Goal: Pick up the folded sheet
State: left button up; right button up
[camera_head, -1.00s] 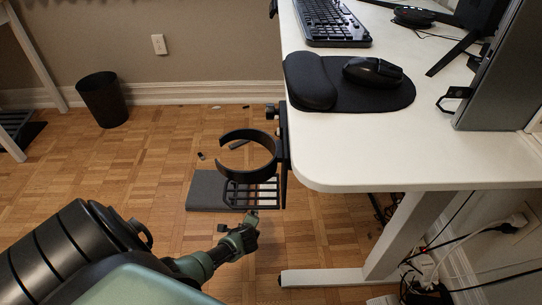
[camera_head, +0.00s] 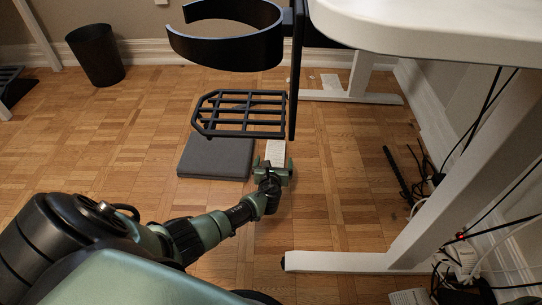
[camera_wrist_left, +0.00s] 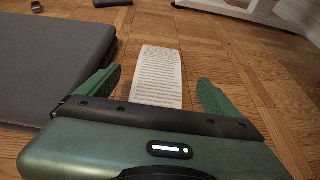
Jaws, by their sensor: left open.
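The folded sheet (camera_wrist_left: 158,78) is a narrow white paper with lines of print, lying on the wooden floor. In the wrist view it lies ahead of and between the two green fingers of my left gripper (camera_wrist_left: 160,92), which is open and empty. Its near end is hidden behind the gripper body. In the head view the sheet (camera_head: 276,150) shows just beyond my left gripper (camera_head: 274,166), to the right of a dark grey flat pad. My right gripper is not in view.
The grey pad (camera_head: 215,158) lies close to the left of the gripper. A black cup holder with a grid basket (camera_head: 240,114) hangs from the desk (camera_head: 430,25) above. A white desk foot (camera_head: 335,262) and cables stand to the right. A black bin (camera_head: 95,55) is far left.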

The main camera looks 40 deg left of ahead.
aim_at(275, 154)
pick_arm(q)
jog(key=b+x, duration=0.2)
jog(key=x, duration=0.1)
jog(key=b+x, duration=0.3)
jog(key=shift+f+b, duration=0.35)
jog(key=shift+w+a, duration=0.15)
jog(key=shift+w, duration=0.1)
jog(key=shift+r, duration=0.1)
jog(key=c, duration=1.4)
